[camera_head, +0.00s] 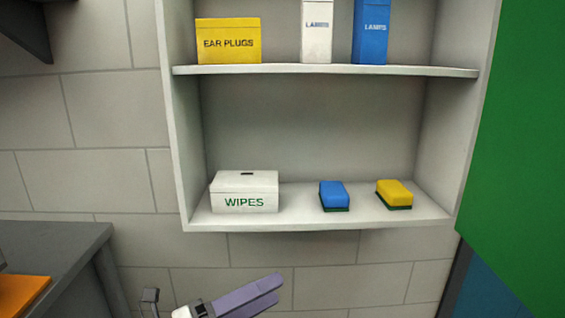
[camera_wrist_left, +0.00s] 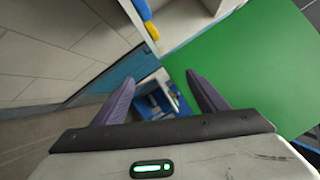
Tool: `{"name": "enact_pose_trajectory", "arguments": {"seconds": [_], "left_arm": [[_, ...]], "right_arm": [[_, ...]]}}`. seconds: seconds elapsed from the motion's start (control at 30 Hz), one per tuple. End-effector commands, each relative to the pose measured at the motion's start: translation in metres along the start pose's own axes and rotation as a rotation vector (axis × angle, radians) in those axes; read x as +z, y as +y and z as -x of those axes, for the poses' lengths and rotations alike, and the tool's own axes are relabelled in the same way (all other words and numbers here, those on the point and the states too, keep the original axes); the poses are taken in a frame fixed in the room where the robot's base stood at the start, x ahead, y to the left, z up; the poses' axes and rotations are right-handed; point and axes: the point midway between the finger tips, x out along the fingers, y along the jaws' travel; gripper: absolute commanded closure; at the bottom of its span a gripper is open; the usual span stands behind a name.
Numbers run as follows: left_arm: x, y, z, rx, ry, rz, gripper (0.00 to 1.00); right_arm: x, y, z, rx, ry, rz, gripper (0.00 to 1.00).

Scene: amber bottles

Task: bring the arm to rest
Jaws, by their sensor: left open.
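My left gripper (camera_head: 266,291) shows at the bottom of the head view, below the shelf unit and in front of the tiled wall. Its purple fingers point to the right. In the left wrist view the same gripper (camera_wrist_left: 160,82) has its two fingers spread apart with nothing between them. It is clear of the shelf. My right gripper is in neither view. No amber bottle shows in these frames.
The white shelf unit (camera_head: 325,71) holds a wipes box (camera_head: 245,192), a blue sponge (camera_head: 334,195) and a yellow sponge (camera_head: 394,194) on its lower board. A green panel (camera_head: 530,130) stands at right. A grey table (camera_head: 65,250) is at lower left.

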Motion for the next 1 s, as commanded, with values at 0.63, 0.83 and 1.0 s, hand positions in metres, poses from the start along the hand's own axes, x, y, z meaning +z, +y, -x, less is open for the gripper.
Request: {"name": "enact_pose_trajectory", "arguments": {"seconds": [0.63,0.83,1.0], "left_arm": [[-0.135,0.224,0.314,0.557,-1.078,1.466,0.34],[-0.187,0.232,0.378,0.663,-1.277,1.638,0.34],[-0.215,0.231,0.359,0.59,-1.35,1.78,0.34]], "right_arm": [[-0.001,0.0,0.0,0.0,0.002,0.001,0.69],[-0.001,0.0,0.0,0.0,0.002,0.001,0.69],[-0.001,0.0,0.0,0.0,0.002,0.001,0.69]]}}
